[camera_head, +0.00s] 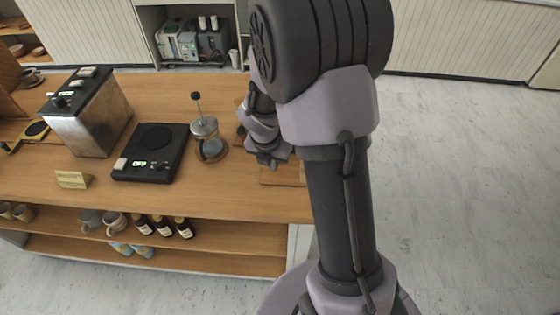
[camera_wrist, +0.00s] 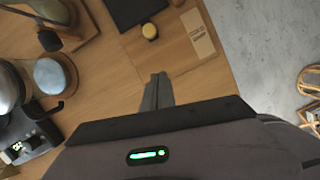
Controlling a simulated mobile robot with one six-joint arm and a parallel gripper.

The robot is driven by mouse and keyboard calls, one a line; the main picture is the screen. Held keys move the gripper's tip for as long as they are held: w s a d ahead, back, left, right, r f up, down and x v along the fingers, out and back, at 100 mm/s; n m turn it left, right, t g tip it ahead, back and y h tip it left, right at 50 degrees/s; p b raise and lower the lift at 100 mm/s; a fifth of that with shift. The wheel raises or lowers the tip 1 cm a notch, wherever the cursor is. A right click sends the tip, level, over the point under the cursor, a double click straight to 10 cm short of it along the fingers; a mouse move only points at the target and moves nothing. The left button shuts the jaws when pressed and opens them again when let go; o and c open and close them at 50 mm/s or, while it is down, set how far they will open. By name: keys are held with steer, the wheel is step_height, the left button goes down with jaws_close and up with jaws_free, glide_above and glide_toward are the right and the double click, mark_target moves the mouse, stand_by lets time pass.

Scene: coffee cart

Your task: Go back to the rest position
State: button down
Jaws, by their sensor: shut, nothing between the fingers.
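My gripper (camera_wrist: 157,88) shows in the wrist view with its two fingers together and nothing between them. It is above the wooden counter (camera_wrist: 122,75), near its right end. In the head view my arm stands upright in front of the counter, bent over at the top. The wrist hangs just right of the glass French press (camera_head: 208,140), and I cannot tell whether they are touching. The fingertips are hidden in the head view.
Mugs, dark bottles (camera_head: 163,227) and cups fill the shelf below. The floor (camera_head: 470,170) on the right is clear.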

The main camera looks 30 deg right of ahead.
steer(key=s+a+r+m, duration=0.2)
steer(key=a+r+m, duration=0.2)
steer(key=r+m, duration=0.5)
steer(key=s+a+r+m+t+y+b, duration=0.2)
steer(key=s+a+r+m+b, duration=0.1)
steer(key=s+m, duration=0.5)
steer(key=s+a+r+m+t+y+b, duration=0.1)
steer(key=s+a+r+m, duration=0.4)
steer(key=m, duration=0.8)
steer(key=s+a+y+b, duration=0.1)
steer(key=s+a+b, duration=0.1)
steer(key=s+a, duration=0.1)
steer(key=shift+r+m+t, duration=0.3)
steer(key=shift+t, duration=0.1)
steer(key=shift+a, duration=0.1)
